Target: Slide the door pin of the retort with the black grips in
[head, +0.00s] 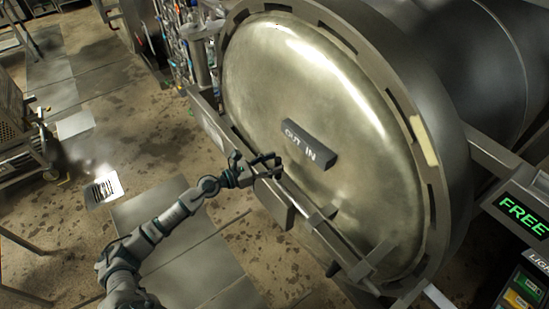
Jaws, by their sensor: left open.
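The retort's round metal door (320,130) fills the middle of the head view, closed against its thick ring. A block marked "OUT IN" (309,143) sits on the door face. A metal bar (312,213), which looks like the door pin, runs slantwise along the door's lower front through brackets. My left gripper (268,165) is open at the bar's upper left end, just in front of the door. Whether its fingers touch the bar or surround a grip I cannot tell. Black grips cannot be made out clearly near the fingers. My right gripper is not in view.
A control panel (521,215) with a green "FREE" display and coloured buttons stands at the right. A wheeled metal cart (22,130) stands at the far left. A hinge post (202,55) rises at the door's upper left. The stained floor left of the door is mostly clear.

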